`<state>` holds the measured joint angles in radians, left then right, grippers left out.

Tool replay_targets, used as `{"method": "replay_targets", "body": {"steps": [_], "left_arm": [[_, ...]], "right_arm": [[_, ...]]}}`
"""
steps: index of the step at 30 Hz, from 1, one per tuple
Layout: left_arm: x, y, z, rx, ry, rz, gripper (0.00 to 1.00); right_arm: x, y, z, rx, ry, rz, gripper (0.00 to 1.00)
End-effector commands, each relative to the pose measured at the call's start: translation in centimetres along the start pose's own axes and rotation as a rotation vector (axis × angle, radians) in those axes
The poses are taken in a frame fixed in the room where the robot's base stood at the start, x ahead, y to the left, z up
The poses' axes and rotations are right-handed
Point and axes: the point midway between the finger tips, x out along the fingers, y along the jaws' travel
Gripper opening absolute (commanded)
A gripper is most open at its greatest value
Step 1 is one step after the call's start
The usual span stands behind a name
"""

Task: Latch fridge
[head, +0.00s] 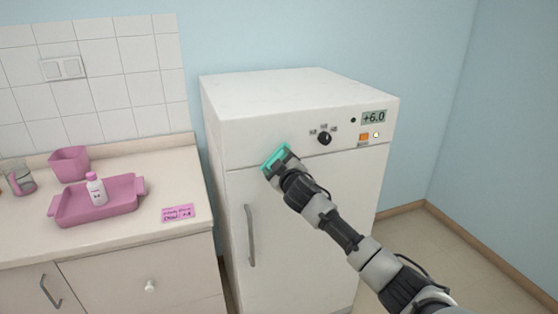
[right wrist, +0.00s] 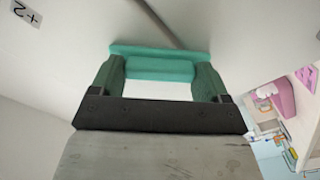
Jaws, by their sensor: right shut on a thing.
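The white fridge (head: 290,100) stands against the wall, and its door (head: 232,215) looks closed. A teal latch (head: 269,158) sits at the upper left of the door, near the seam below the control panel. My right gripper (head: 276,161) reaches it from the lower right and is shut on it. In the right wrist view the teal latch (right wrist: 160,69) shows between the two fingers of my right gripper (right wrist: 160,80), with a wider teal bar beyond them. The fingers partly hide the latch in the head view. My left gripper is not in view.
The fridge has a grey door handle (head: 250,235), a dark knob (head: 324,138) and a display reading +6.0 (head: 373,117). A counter (head: 130,226) on the left holds a pink tray (head: 75,216), a white bottle (head: 96,189) and a pink label (head: 178,213). Floor on the right is clear.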

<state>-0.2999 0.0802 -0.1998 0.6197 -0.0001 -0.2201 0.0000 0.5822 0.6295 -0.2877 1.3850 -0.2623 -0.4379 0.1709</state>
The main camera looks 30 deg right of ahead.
Motion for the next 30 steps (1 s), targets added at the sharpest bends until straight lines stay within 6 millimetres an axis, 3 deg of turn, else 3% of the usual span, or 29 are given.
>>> {"method": "replay_targets", "body": {"steps": [18, 30], "left_arm": [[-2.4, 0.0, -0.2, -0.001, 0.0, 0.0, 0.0], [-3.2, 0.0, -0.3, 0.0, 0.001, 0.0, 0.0]], "right_arm": [[0.0, 0.1, -0.1, -0.567, -0.001, -0.001, 0.53], [0.0, -0.1, 0.0, -0.787, 0.0, -0.002, 0.53]]}}
